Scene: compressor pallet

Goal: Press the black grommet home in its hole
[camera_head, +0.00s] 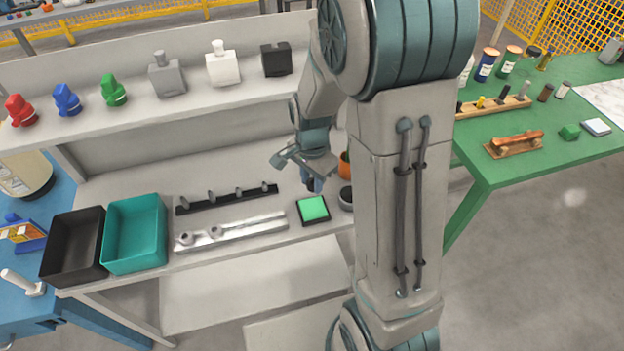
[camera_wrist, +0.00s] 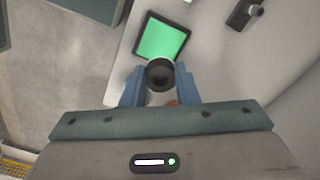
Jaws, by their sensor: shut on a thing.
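My gripper (camera_head: 313,186) points down over the bench beside the green pad, just behind it in the head view. In the wrist view its two blue fingers (camera_wrist: 160,84) are shut on a round black piece, which looks like the black grommet (camera_wrist: 160,73). The grommet shows a dark centre and sits between the fingertips. In the head view I cannot make out the grommet. A pale metal bar (camera_head: 245,229) with small round raised parts lies left of the gripper. I cannot tell which spot is the grommet's hole.
A black-framed green pad (camera_head: 313,208) lies near the bench's front edge; it also shows in the wrist view (camera_wrist: 162,38). A black rail (camera_head: 225,199) with several pegs lies behind the metal bar. Black (camera_head: 73,272) and teal (camera_head: 135,262) bins stand left. A grey cup (camera_head: 346,196) is partly hidden by my arm.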

